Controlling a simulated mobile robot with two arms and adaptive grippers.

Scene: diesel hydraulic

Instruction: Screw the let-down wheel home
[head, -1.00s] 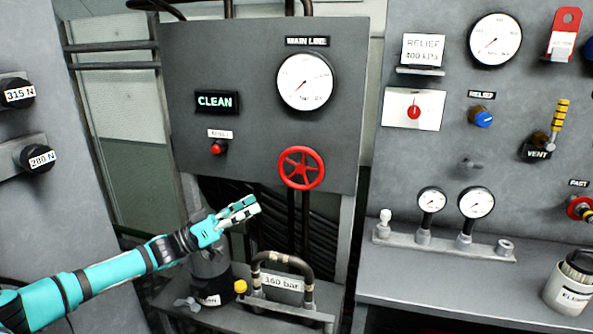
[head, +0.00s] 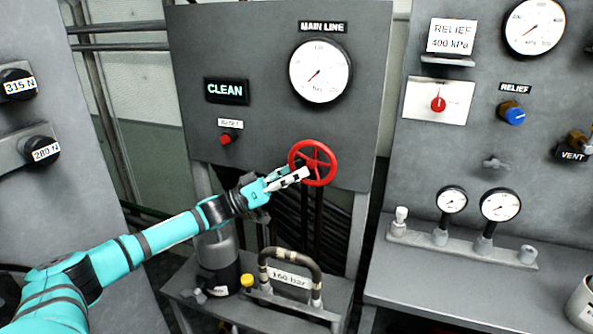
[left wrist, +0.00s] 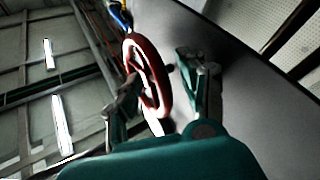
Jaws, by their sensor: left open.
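A red spoked handwheel (head: 331,164) is mounted on the grey panel below the main line gauge; I see no let-down label on it. My left gripper (head: 302,174) is at the wheel's lower left rim, partly in front of it. In the left wrist view the wheel's red rim (left wrist: 148,48) stands between the two spread fingers of my left gripper (left wrist: 158,76). The gripper is open, and I cannot tell whether a finger touches the rim. My right gripper is not in view.
A lit CLEAN sign (head: 226,90) and a red button (head: 226,139) are on the panel left of the wheel. Below stand a curved pipe handle (head: 290,252) marked 160 bar and a cylinder (head: 218,262). A bench with small gauges (head: 500,205) is at right.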

